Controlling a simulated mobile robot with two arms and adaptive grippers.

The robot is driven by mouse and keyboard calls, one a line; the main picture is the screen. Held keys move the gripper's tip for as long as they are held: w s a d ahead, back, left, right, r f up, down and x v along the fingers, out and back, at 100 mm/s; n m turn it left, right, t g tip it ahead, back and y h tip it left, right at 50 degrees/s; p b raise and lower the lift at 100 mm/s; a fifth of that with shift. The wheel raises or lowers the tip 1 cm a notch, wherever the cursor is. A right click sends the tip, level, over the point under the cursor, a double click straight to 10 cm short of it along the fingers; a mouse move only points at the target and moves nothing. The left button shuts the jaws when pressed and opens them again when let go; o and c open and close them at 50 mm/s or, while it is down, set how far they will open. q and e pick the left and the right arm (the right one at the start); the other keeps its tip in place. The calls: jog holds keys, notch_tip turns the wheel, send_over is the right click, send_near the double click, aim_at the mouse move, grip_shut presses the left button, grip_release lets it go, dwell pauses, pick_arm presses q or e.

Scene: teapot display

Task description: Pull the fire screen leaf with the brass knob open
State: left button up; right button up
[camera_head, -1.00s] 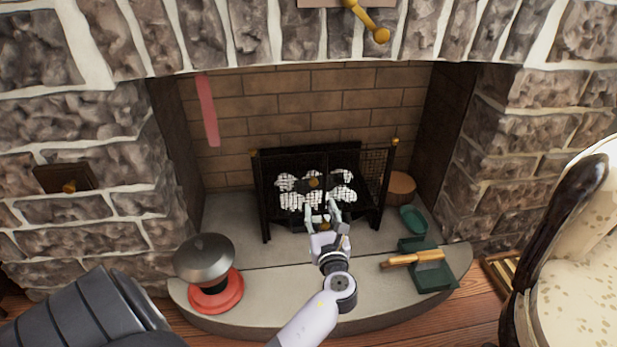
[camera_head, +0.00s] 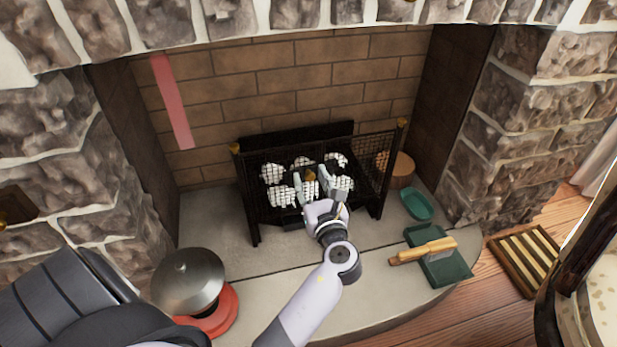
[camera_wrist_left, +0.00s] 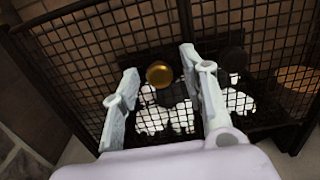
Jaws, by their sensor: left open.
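The black mesh fire screen (camera_head: 374,152) stands in front of the fireplace grate. The leaf with the brass knob (camera_wrist_left: 90,45) spans the left part of the wrist view, left of an upright bar. Its round brass knob (camera_wrist_left: 160,74) shows in the wrist view; in the head view it is small and partly hidden by my fingers. My left gripper (camera_head: 311,182) is open, in front of the screen's middle. In the wrist view the knob appears between its fingertips (camera_wrist_left: 160,65); contact cannot be told. My right gripper is not in view.
White lumps (camera_head: 282,195) lie behind the mesh. A metal-lidded pot (camera_head: 188,280) on a red base stands left on the hearth. A green dustpan (camera_head: 455,268) with a wooden-handled brush (camera_head: 424,251), a green dish (camera_head: 416,204) and a log (camera_head: 402,170) are at right.

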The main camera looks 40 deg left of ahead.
pick_arm(q)
jog(key=shift+c, duration=0.2)
grip_shut()
dwell(0.6)
